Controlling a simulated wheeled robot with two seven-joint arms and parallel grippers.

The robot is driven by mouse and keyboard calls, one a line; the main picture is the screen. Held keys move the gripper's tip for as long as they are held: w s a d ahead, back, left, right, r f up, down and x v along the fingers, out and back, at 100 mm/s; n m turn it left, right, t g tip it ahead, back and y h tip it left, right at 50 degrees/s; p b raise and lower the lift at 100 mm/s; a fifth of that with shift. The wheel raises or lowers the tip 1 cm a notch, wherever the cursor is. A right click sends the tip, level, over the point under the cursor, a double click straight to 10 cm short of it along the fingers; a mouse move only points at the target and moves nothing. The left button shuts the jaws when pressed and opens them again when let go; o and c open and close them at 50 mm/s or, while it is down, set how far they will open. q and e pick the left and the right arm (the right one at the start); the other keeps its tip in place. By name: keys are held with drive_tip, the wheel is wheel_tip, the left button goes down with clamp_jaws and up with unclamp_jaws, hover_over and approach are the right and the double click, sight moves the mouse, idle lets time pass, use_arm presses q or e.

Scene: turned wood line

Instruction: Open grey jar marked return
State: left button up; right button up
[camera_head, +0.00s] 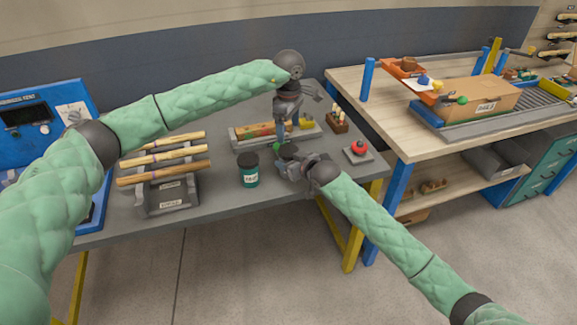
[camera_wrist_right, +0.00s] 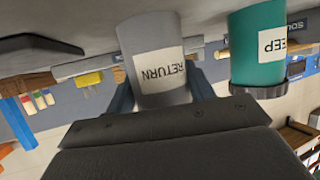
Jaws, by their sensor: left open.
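The grey jar (camera_wrist_right: 155,60) shows in the right wrist view with a white label reading RETURN, seen upside down. My right gripper (camera_wrist_right: 160,95) has one finger on each side of it, seemingly touching. The jar's lid end is hidden behind the gripper body. In the head view my right gripper (camera_head: 283,160) is low over the table, and the jar is mostly hidden there. My left gripper (camera_head: 281,132) is open and points down, just above and beyond the right gripper. A teal jar (camera_head: 249,172) with a black lid stands to the left; its label partly shows in the wrist view (camera_wrist_right: 258,50).
A rack (camera_head: 170,198) with several turned wood pieces stands left on the grey table. A grey tray (camera_head: 240,140) lies behind the grippers. A red button (camera_head: 360,147) on a grey base and a wooden holder (camera_head: 337,124) are to the right. A wooden bench (camera_head: 350,85) adjoins at right.

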sight(289, 150)
clamp_jaws()
use_arm(q)
drive_tip(key=m, duration=0.6)
drive_tip(key=shift+m, duration=0.4)
drive_tip(key=m, duration=0.6)
drive_tip(key=shift+f+m, duration=0.1)
drive_tip(key=shift+m, duration=0.3)
drive_tip(key=shift+f, duration=3.9)
drive_tip(key=c, duration=1)
